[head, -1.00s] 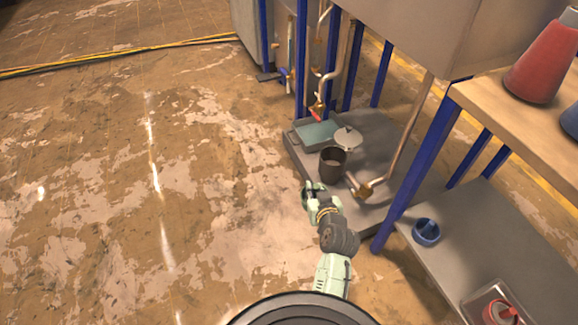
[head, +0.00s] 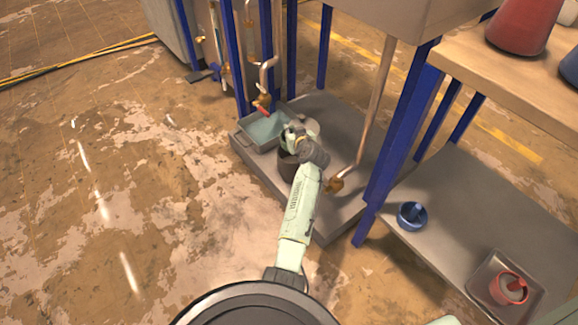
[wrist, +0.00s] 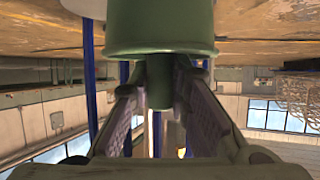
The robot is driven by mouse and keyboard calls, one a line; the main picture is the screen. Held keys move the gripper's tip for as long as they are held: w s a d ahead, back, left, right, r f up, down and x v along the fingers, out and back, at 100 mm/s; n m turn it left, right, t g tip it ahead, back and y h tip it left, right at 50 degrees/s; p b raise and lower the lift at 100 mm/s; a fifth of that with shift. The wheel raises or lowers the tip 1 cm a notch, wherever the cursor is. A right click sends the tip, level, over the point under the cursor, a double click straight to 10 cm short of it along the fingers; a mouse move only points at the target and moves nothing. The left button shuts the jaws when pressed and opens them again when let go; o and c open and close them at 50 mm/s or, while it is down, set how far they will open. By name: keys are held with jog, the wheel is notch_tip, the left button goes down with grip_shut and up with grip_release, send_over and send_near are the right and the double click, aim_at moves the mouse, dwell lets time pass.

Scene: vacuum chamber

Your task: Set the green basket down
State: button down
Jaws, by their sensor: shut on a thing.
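The green basket (wrist: 160,28) fills the upper middle of the wrist view, its rounded body and rim close to the camera. Its narrow green stem (wrist: 159,85) sits between the two fingers of my gripper (wrist: 160,100), which is shut on it. In the head view my gripper (head: 293,133) is over the low grey shelf, above and beside a dark pot. The basket cannot be made out there; my gripper and arm likely cover it. I cannot tell whether it touches anything below.
On the low grey shelf (head: 325,210) stand a dark pot (head: 287,166) and a teal-lined tray (head: 262,130). Copper pipes and blue posts (head: 400,130) rise around it. A right-hand shelf holds a blue container (head: 412,216) and a red one (head: 508,287). Open floor lies left.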

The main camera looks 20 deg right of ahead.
aim_at(288, 165)
jog(key=shift+w+d+f, duration=0.2)
jog(key=shift+w+f, duration=0.15)
jog(key=shift+f, duration=0.25)
notch_tip(288, 165, down, 10)
jog(key=b, duration=0.2)
jog(key=shift+w+b, duration=0.15)
jog(key=shift+b, duration=0.15)
jog(key=shift+f, duration=0.1)
jog(key=shift+f+b, duration=0.3)
jog(key=shift+b, duration=0.2)
jog(key=shift+f+b, duration=0.3)
jog(key=shift+b, duration=0.1)
